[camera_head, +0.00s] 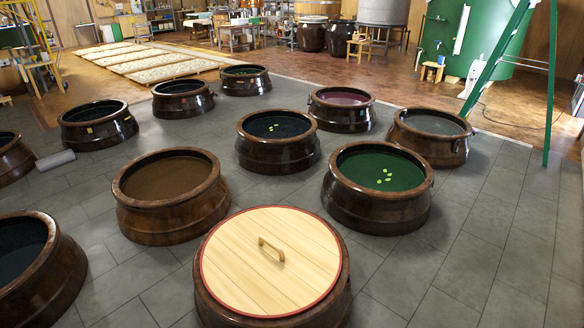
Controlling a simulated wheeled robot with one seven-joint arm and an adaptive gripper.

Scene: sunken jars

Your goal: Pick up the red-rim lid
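The red-rim lid (300,268) is a round pale wooden disc of planks with a thin red edge. It lies flat on a dark brown jar (335,312) at the bottom middle of the head view and covers the jar's mouth. A small wooden bar handle (271,248) stands up near the lid's centre. My gripper is not in this view.
Several open sunken jars stand around on grey tiles, including a brown-filled jar (127,215) and a green-filled jar (410,207). A green ladder (497,60) stands at the right. Bare tiles (480,240) lie clear to the right of the lid.

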